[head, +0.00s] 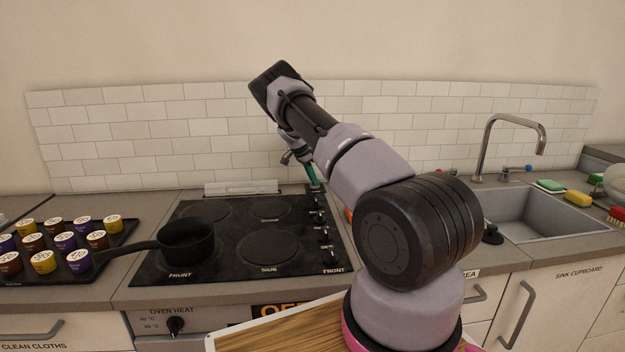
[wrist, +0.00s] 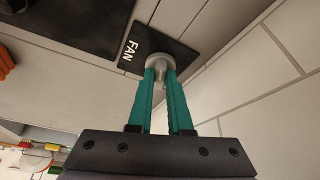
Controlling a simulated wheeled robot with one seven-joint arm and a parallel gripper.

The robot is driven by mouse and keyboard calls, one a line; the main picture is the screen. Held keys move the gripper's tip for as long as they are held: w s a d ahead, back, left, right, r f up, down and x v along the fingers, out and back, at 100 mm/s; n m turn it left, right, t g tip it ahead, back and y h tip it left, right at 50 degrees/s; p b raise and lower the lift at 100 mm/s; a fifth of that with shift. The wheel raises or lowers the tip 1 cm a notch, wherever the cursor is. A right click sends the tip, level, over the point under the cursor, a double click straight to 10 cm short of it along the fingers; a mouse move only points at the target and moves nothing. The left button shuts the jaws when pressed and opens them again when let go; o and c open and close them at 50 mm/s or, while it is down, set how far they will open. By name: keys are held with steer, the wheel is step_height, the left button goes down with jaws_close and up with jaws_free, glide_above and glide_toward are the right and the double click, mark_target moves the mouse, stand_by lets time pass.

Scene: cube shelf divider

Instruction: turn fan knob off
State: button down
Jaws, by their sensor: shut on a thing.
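The fan knob (wrist: 159,62) is a round grey knob on a black plate marked FAN (wrist: 130,48) in the wrist view. My gripper (wrist: 160,75) has two teal fingers closed on the knob's raised grip, one on each side. In the head view my gripper (head: 312,173) reaches down at the back right corner of the hob. The knob is not clear there, and I cannot read its setting in either view.
The black hob (head: 225,260) has a row of knobs (head: 325,232) along its right side. A dark saucepan (head: 186,240) sits at its front left. A tray of several pods (head: 122,237) lies left. The sink (head: 520,216) is right. The tiled wall (head: 190,140) is close behind.

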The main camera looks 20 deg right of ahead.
steer(key=n, duration=0.2)
steer(key=n+t, duration=0.1)
steer(key=n, duration=0.1)
steer(key=n+t+y, duration=0.1)
steer(key=n, duration=0.1)
steer(key=shift+s+d+r+n, duration=0.1)
steer(key=shift+s+d+n, duration=0.1)
steer(key=shift+s+n, duration=0.1)
steer(key=n+t+y, duration=0.1)
steer(key=n, duration=0.2)
steer(key=shift+d+n, duration=0.1)
steer(key=shift+n, duration=0.2)
steer(key=shift+s+d+n+t+y, duration=0.1)
steer(key=shift+n+t+y, duration=0.4)
steer(key=shift+n, duration=1)
steer(key=c, duration=0.8)
jaws_free()
steer(key=shift+c, duration=0.2)
steer(key=v, duration=1)
steer(key=shift+r, duration=0.35)
